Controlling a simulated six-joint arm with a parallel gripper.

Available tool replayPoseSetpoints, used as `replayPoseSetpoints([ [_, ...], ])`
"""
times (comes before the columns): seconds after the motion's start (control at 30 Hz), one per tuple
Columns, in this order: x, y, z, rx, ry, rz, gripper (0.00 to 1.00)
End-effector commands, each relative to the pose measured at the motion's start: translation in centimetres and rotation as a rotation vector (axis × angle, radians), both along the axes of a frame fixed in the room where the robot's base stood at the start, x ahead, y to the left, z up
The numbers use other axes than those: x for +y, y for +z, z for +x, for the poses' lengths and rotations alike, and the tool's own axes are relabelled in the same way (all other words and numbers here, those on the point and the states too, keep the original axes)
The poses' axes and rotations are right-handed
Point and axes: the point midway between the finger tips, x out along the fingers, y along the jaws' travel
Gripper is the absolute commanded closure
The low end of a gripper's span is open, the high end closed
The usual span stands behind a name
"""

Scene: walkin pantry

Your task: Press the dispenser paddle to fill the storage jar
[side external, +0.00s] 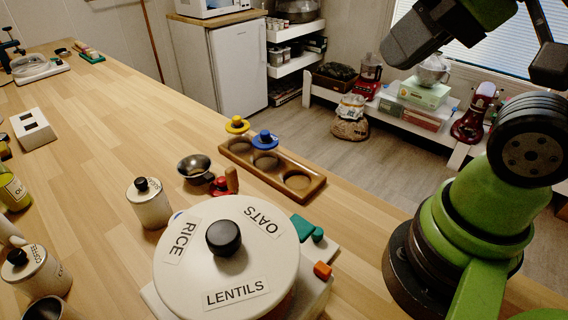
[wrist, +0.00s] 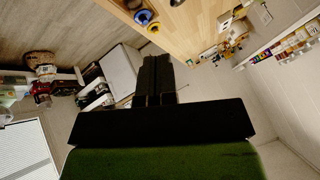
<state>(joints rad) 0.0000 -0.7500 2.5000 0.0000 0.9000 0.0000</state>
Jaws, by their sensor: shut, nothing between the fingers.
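The dispenser (side external: 226,262) is a round off-white drum with a black knob, labelled RICE, OATS and LENTILS, standing at the front of the counter in the side view. A green part (side external: 306,229) and an orange part (side external: 322,271) stick out at its right side; they look like paddles. A red part (side external: 221,186) shows behind it. I cannot make out a storage jar under the dispenser. A white lidded canister (side external: 150,204) stands to its left. My gripper (wrist: 157,62) is shut and empty in the wrist view, held away from the dispenser.
A wooden three-hole rack (side external: 291,184) with yellow and blue knobbed pieces stands behind the dispenser. A metal bowl (side external: 194,168) is beside it. A coffee canister (side external: 36,275) and a bottle (side external: 13,190) stand at left. The counter's (side external: 120,120) middle is mostly clear.

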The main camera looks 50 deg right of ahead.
Motion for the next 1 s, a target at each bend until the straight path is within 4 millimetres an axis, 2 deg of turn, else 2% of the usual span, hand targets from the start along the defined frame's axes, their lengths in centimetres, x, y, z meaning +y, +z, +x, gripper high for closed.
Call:
replayPoseSetpoints([
  [0.27, 0.0, 0.0, 0.0, 0.006, -0.003, 0.005, 1.0],
  [0.47, 0.9, -0.8, 0.8, 0.144, -0.075, 0.106, 1.0],
  [0.8, 4.8, -4.2, 3.2, 0.723, -0.467, 0.415, 1.0],
  [1.0, 7.4, -6.7, 4.3, 1.078, -0.76, 0.502, 1.0],
])
